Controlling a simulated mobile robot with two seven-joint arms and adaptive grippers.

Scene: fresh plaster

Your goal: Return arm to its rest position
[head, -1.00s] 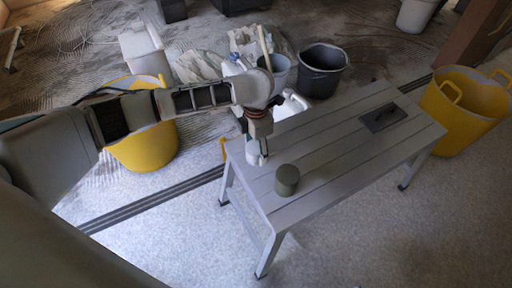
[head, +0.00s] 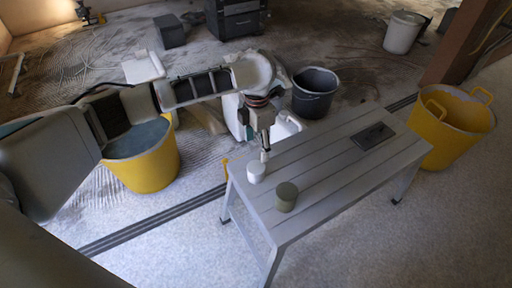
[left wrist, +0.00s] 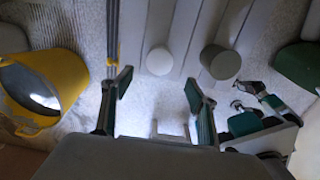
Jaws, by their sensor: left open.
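My left gripper (head: 264,154) is open and empty, just above and beside a small white cylinder (head: 256,172) on the grey slatted bench (head: 335,165). In the left wrist view the two fingers of my left gripper (left wrist: 158,88) stand wide apart. The round top of the white cylinder (left wrist: 159,61) shows beyond the fingertips, apart from them. An olive-green cylinder (head: 287,197) stands upright next to it and also shows in the wrist view (left wrist: 219,62). Teal and grey parts of mine show at the wrist view's right; whether they are my right gripper is unclear.
A dark flat thing (head: 373,136) lies near the bench's far end. A yellow tub (head: 150,171) stands left of the bench, another yellow tub (head: 452,125) at its right. A black bucket (head: 315,93) stands behind. The floor in front is clear.

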